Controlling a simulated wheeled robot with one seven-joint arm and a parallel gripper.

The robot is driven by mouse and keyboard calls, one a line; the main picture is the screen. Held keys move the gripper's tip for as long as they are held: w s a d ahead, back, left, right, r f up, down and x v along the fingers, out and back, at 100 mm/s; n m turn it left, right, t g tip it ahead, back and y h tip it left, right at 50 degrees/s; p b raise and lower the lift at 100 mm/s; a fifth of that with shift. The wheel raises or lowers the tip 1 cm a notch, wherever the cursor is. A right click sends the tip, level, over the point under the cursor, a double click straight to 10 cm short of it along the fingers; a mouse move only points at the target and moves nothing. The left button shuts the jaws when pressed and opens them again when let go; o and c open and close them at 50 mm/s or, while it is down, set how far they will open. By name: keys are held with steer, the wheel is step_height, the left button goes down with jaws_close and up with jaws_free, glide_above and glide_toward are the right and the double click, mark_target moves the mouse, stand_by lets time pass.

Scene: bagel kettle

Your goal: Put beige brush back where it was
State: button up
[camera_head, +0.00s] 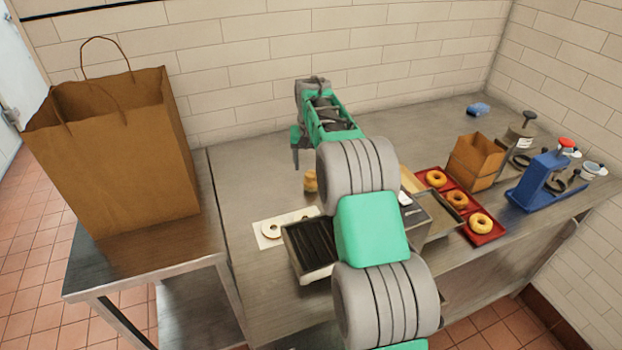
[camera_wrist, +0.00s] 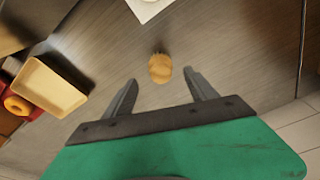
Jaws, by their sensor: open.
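The beige brush (camera_head: 310,181) stands on the metal table just left of my arm, partly hidden by it. In the wrist view the brush (camera_wrist: 160,68) is a small rounded tan thing on the table, a little beyond the fingertips and between their lines. My gripper (camera_wrist: 158,82) is open and empty, apart from the brush. In the head view my gripper (camera_head: 296,158) is above the table behind the brush, with its fingers pointing down.
A white sheet with bagel pieces (camera_head: 262,236) and a dark ribbed tray (camera_head: 300,262) lie near the front. A beige tray (camera_wrist: 48,88) and a red tray of bagels (camera_head: 482,238) are close by. A blue press (camera_head: 540,182) stands right; a paper bag (camera_head: 120,150) left.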

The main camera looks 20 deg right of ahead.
steer(key=s+a+r+n+t, duration=0.1)
steer(key=s+a+r, duration=0.3)
steer(key=s+r, duration=0.25)
steer(key=s+a+r+n, duration=0.1)
steer(key=s+a+r, duration=0.35)
steer(key=s, duration=0.35)
steer(key=s+a+f, duration=0.1)
steer(key=s, duration=0.5)
steer(key=s+a+f+n+t, duration=0.1)
steer(key=s+a+f, duration=0.1)
steer(key=s, duration=0.4)
steer(key=s+a+f+n, duration=0.1)
steer(key=s+a+f, duration=0.1)
steer(key=s, duration=0.4)
steer(key=shift+s+a+f+t+y, duration=0.1)
steer(key=shift+s+t+y, duration=0.05)
steer(key=shift+t+y, duration=0.15)
steer(key=shift+f, duration=0.15)
steer(key=shift+c, duration=0.3)
